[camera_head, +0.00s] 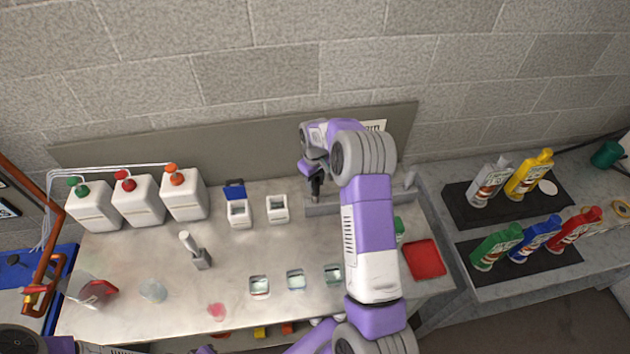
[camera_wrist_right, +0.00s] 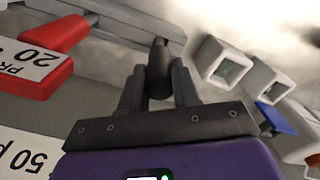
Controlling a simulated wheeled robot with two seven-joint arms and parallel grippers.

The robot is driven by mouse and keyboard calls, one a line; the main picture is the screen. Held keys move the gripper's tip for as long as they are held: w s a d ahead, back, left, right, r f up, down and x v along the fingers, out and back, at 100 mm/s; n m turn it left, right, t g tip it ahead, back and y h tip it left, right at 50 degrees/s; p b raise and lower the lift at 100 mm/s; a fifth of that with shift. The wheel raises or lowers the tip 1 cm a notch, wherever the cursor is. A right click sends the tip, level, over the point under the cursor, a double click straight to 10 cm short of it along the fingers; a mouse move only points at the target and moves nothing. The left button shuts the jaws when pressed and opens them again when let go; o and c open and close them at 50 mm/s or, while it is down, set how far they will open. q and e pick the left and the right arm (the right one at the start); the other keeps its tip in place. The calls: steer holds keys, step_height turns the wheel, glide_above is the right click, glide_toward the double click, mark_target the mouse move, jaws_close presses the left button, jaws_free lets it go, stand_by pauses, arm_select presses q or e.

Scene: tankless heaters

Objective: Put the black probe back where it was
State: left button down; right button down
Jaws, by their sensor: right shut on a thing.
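The black probe (camera_wrist_right: 160,70) is between the two fingers of my right gripper (camera_wrist_right: 157,92), which is shut on it. In the head view my right gripper (camera_head: 315,188) points down at the left end of a low grey rack (camera_head: 330,209) near the back of the counter. In the right wrist view the probe's far end overlaps the grey rail (camera_wrist_right: 120,18). I cannot tell whether it is seated in the rack or just above it. My forearm hides part of the rack. My left gripper is out of view.
Two small white cups (camera_head: 277,209) (camera_head: 239,212) stand left of the rack, one with a blue lid. White pump bottles (camera_head: 187,198) line the back left. A grey holder with a white-handled tool (camera_head: 198,254) stands mid-counter. Bottles on black mats (camera_head: 470,256) are at right.

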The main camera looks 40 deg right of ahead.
steer(key=shift+f, duration=0.15)
steer(key=c, duration=0.8)
jaws_free()
step_height(320, 180, up, 12)
steer(key=shift+r, duration=0.2)
